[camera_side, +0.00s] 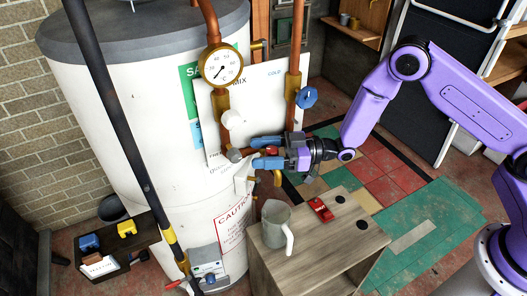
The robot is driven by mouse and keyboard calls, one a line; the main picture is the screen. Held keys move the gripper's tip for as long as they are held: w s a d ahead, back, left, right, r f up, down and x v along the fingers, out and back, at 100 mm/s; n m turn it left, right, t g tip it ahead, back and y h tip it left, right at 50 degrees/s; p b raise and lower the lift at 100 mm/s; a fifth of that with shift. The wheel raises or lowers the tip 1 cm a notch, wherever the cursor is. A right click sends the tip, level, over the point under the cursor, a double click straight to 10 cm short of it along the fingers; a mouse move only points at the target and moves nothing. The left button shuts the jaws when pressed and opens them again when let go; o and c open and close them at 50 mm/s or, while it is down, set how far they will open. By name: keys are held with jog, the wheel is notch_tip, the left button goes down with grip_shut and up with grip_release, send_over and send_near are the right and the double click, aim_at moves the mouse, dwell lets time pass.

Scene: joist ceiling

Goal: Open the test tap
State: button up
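My gripper (258,152) reaches in from the right at the front of the white tank (150,130), its two blue fingers pointing left and apart. A small red part (272,150), which looks like the tap's handle, shows between the fingers. I cannot tell whether either finger touches it. A grey pipe end (236,155) lies just left of the fingertips. A brass spout (277,178) hangs below the gripper. The rest of the tap is hidden behind the fingers and gripper body.
A blue valve knob (307,97), white knob (233,119) and pressure gauge (224,67) sit on pipes above. A grey jug (276,224) and red object (320,208) stand on the wooden box (345,232) below. A dark pole (117,120) crosses the left side.

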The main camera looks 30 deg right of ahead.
jog(key=v, duration=1.7)
jog(key=shift+d, duration=0.2)
jog(key=a+r+n+g+h, duration=0.1)
jog(key=a+g+h, duration=0.1)
jog(key=a+h, duration=0.4)
jog(key=s+d+r+g+h, duration=0.1)
jog(key=s+d+r+h, duration=0.2)
jog(key=s, duration=0.5)
jog(key=s+d+r+m+g+h, duration=0.1)
jog(key=s+d+r+g+h, duration=0.1)
jog(key=s+d, duration=0.3)
jog(key=s+d+r+g+h, duration=0.2)
jog(key=s+d+r+h, duration=0.2)
jog(key=s, duration=0.8)
jog(key=shift+d+r+m+h, duration=0.2)
jog(key=shift+d+m+h, duration=0.1)
jog(key=shift+m+h, duration=0.15)
